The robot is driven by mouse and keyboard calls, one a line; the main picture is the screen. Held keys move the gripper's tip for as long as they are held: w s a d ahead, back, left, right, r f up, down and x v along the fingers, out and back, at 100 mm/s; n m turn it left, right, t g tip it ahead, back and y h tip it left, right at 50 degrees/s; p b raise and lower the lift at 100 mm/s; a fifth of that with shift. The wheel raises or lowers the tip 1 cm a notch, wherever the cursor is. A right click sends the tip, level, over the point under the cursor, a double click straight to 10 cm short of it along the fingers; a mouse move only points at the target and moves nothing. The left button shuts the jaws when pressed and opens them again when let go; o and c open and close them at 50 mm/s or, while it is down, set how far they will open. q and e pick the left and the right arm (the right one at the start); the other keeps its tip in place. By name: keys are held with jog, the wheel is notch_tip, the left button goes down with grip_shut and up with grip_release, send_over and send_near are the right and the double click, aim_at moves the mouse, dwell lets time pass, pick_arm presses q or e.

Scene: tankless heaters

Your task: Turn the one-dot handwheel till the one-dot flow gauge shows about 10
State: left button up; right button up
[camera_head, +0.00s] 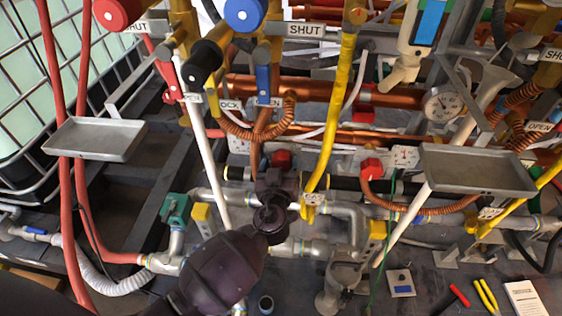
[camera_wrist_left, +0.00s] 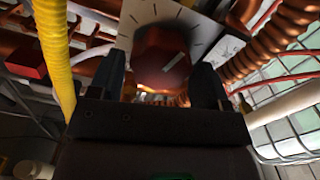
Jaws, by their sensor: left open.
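My left gripper (camera_head: 277,182) reaches up from the bottom of the head view to just below a red knob (camera_head: 282,160) on a pale plate. In the left wrist view, the open fingers (camera_wrist_left: 162,82) stand on either side of a red knob (camera_wrist_left: 165,62) with a pale pointer mark, on a white dial plate (camera_wrist_left: 187,20) with tick marks. I cannot tell whether they touch it. A round white gauge (camera_head: 443,103) is at the right; its reading is too small to tell. Dot marks are not legible, so I cannot tell which handwheel or gauge has one dot. My right gripper is not in view.
Another red knob (camera_head: 372,168) sits to the right. Copper pipes, a yellow hose (camera_head: 330,120) and white pipes crowd the knobs. Grey trays stand at the left (camera_head: 97,139) and right (camera_head: 475,169). Pliers (camera_head: 487,296) lie at the lower right.

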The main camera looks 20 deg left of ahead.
pick_arm(q)
jog(key=shift+w+a, duration=0.15)
jog(key=shift+w, duration=0.45)
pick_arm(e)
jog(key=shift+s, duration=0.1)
pick_arm(q)
jog(key=shift+c, duration=0.5)
jog(key=c, duration=0.6)
jog(key=shift+o, duration=0.2)
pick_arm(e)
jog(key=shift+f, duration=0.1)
pick_arm(q)
jog(key=shift+f+m, duration=0.1)
jog(key=shift+m, duration=0.3)
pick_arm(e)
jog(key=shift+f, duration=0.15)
pick_arm(q)
jog(key=shift+m+b, duration=0.45)
jog(key=shift+m, duration=0.55)
jog(key=m, duration=0.3)
jog(key=shift+m, duration=0.3)
jog(key=m, duration=0.5)
jog(key=shift+d, duration=0.2)
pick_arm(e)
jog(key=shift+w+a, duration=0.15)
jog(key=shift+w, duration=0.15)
pick_arm(q)
jog(key=shift+m, duration=0.3)
